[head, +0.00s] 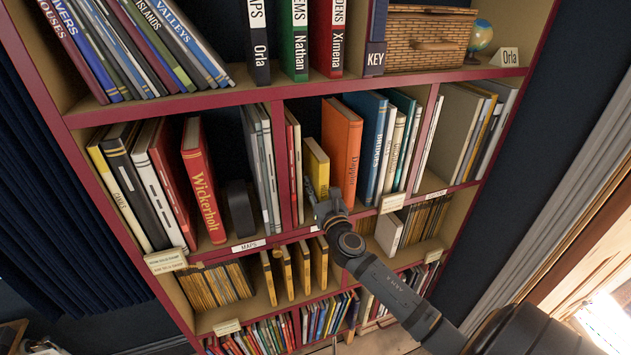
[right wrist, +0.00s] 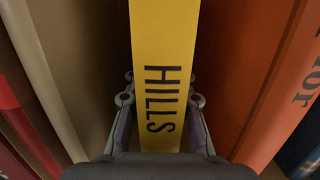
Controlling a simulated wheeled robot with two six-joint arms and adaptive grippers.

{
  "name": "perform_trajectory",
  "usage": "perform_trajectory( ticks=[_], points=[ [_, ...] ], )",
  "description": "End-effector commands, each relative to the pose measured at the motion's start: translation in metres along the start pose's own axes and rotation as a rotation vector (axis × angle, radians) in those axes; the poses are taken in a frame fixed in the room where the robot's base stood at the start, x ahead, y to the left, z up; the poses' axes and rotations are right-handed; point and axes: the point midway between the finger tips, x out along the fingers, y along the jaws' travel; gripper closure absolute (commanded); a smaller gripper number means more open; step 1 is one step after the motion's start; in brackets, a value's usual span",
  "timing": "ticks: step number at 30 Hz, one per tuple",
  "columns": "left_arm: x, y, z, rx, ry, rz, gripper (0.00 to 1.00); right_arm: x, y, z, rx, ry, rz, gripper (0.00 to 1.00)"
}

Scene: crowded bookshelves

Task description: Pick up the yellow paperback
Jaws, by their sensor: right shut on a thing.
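The yellow paperback (head: 316,166) stands upright on the middle shelf, between grey and red books on its left and a large orange book (head: 341,145) on its right. In the right wrist view its yellow spine (right wrist: 164,60) reads "HILLS" and fills the space between the fingers. My right gripper (head: 318,200) reaches in from the lower right and is shut on the paperback, one finger on each side of it. The gripper covers the lower part of the book in the head view. My left gripper is not in view.
A vertical divider (head: 283,165) stands left of the gap. Blue and white books (head: 370,140) stand right of the orange one. The shelf edge (head: 265,240) with labels runs just below. A white box (head: 389,232) sits on the shelf beneath.

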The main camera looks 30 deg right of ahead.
Motion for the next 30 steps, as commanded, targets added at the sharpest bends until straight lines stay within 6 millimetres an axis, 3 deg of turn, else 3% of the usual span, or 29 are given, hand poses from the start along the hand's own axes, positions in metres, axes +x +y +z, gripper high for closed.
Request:
perform_trajectory(
  ticks=[5, 17, 19, 25, 30],
  points=[
    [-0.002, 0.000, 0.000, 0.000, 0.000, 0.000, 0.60, -0.002, 0.000, 0.008, -0.001, -0.001, 0.000, 1.00],
    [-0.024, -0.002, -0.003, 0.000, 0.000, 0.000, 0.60, 0.008, 0.000, 0.075, -0.001, -0.005, 0.001, 1.00],
    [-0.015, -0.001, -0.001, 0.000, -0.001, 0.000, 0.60, -0.008, 0.000, 0.069, -0.008, 0.002, 0.002, 1.00],
    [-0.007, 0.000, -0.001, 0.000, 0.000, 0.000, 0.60, -0.051, 0.002, 0.075, -0.010, 0.003, 0.008, 1.00],
    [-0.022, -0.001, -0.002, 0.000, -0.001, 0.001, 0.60, -0.094, 0.001, 0.088, -0.012, 0.009, 0.006, 1.00]
  ],
)
